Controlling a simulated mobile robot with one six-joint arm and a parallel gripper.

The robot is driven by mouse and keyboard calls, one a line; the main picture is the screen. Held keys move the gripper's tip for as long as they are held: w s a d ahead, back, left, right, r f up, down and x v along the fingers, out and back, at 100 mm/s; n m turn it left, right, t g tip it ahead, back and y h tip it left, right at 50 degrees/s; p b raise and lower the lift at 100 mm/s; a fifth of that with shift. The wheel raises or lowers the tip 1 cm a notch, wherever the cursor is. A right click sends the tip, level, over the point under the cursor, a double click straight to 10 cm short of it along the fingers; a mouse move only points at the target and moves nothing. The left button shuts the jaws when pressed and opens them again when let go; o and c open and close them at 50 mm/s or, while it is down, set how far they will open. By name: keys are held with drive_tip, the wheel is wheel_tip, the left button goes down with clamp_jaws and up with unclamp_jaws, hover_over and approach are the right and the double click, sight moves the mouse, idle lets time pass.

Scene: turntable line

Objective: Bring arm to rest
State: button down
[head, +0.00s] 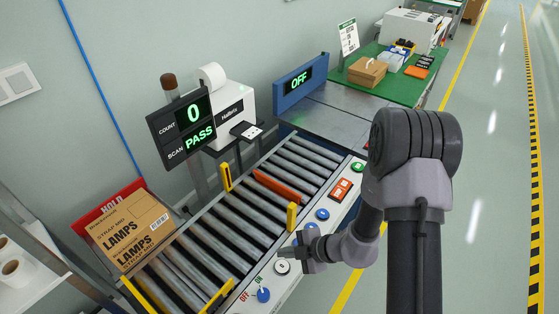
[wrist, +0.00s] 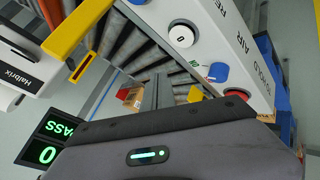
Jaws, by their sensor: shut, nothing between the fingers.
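My arm (head: 420,180) rises at the right of the head view and bends down to the left over the front rail of the roller conveyor (head: 195,255). My gripper (head: 285,254) is shut and empty, beside the white knob (head: 282,267) on the control rail. Whether it touches the rail cannot be told. In the wrist view the narrow shut fingers (wrist: 157,92) point towards the rollers, with the white knob (wrist: 181,36) and a blue knob (wrist: 218,72) to their right.
A lamps carton (head: 130,232) sits at the conveyor's left end by a red HOLD plate (head: 100,207). A display (head: 185,128) reads 0 and PASS; another display (head: 300,79) reads OFF. Yellow posts (head: 292,216) stand along the rollers. The floor at right (head: 490,200) is clear.

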wheel_tip(320, 180, up, 16)
drive_tip(key=s+a+n+g+b, duration=0.1)
drive_tip(key=s+a+n, duration=0.2)
drive_tip(key=n, duration=1.4)
drive_tip(key=s+d+r+n+t+h+b, duration=0.1)
drive_tip(key=s+d+r+n+h, duration=0.2)
drive_tip(key=n, duration=1.1)
drive_tip(key=s+d+r+n+t+h+b, duration=0.1)
drive_tip(key=s+d+r+n+h, duration=0.2)
drive_tip(key=s+d+r+n, duration=0.4)
drive_tip(key=s+r+n, duration=0.3)
drive_tip(key=n, duration=0.4)
drive_tip(key=shift+s+d+r+n+t, duration=0.25)
drive_tip(key=shift+s+d+n+t, duration=0.05)
drive_tip(key=shift+s+t, duration=0.1)
